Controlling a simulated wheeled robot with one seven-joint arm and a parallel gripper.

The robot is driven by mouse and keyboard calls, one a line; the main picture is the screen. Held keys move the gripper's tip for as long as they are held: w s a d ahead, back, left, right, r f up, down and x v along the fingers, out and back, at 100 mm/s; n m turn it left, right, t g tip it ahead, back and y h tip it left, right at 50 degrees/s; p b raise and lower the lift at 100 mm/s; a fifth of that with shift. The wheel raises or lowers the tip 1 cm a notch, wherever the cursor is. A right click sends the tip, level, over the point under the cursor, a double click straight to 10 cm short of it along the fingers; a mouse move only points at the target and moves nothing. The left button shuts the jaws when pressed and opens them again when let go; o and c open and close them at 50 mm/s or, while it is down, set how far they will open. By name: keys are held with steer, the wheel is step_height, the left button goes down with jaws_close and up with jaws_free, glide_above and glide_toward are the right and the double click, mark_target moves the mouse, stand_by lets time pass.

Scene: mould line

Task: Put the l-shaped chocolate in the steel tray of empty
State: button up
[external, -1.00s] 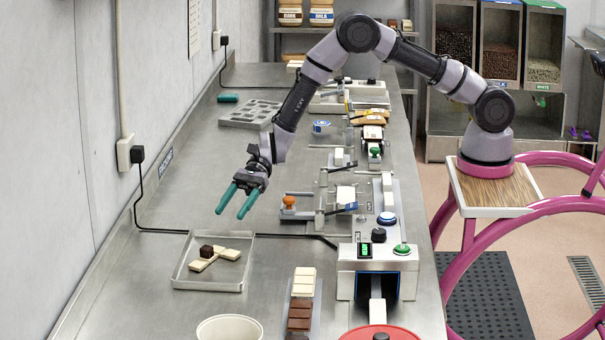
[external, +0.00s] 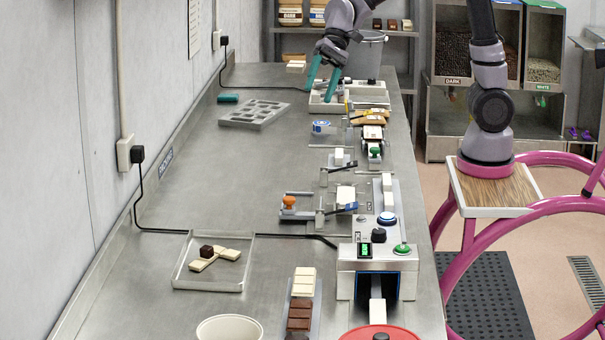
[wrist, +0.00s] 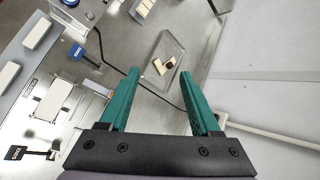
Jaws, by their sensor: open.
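The steel tray (external: 208,287) lies on the bench at the left in the external view. In it are flat cream chocolate pieces (external: 230,254) and a small dark brown cube (external: 206,250). The cream pieces meet at angles; I cannot tell which one is L-shaped or whether they are joined. The wrist view shows the same steel tray (wrist: 181,46) beyond my fingertips, with the cream pieces and dark cube inside. My gripper (external: 320,93) is open and empty, above the far end of the bench, well away from the tray. Its teal fingers also show in the wrist view (wrist: 160,74).
A grey mould (external: 254,114) lies on the far left of the bench. A white tray (external: 375,92) is near my gripper. Machines and small devices line the right side. A cream bowl (external: 230,329) stands at the front. The left middle of the bench is clear.

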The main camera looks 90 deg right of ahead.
steer(key=s+d+r+n+t+h, duration=0.2)
steer(key=s+d, duration=0.5)
steer(key=s, duration=0.4)
steer(key=s+d+r+n+t+h, duration=0.2)
steer(key=s+d, duration=0.5)
steer(key=s, duration=0.4)
steer(key=r+n+h, duration=0.1)
steer(key=n+h, duration=0.1)
steer(key=shift+s+d+n+h, duration=0.15)
steer(key=shift+n+h, duration=0.15)
steer(key=shift+n, duration=0.1)
steer(key=shift+r, duration=0.1)
